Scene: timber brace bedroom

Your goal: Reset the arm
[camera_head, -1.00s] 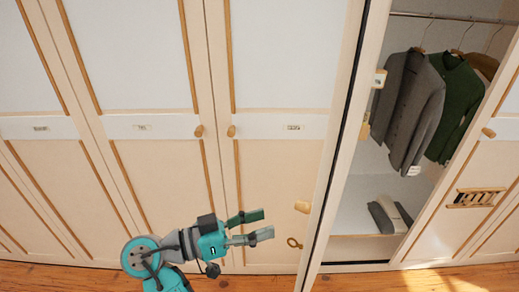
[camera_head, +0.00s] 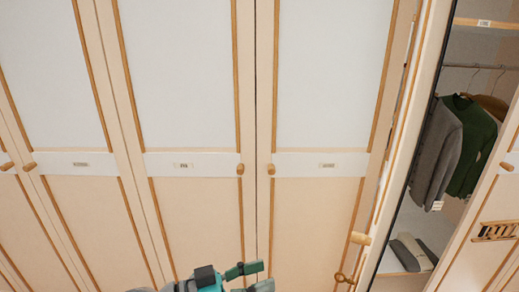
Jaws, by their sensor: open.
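My gripper (camera_head: 256,277) is at the bottom edge of the head view, a little left of the middle. Its two teal and grey fingers point right and stand apart, with nothing between them. Part of the lower finger and most of my arm are cut off by the picture's edge.
At the right, an open wardrobe section holds a grey jacket (camera_head: 436,150) and a green jacket (camera_head: 474,150) on a rail (camera_head: 470,67). Folded cloth (camera_head: 412,250) lies below them. An upright door edge (camera_head: 413,120) stands left of this opening. Several closed doors with round knobs fill the left.

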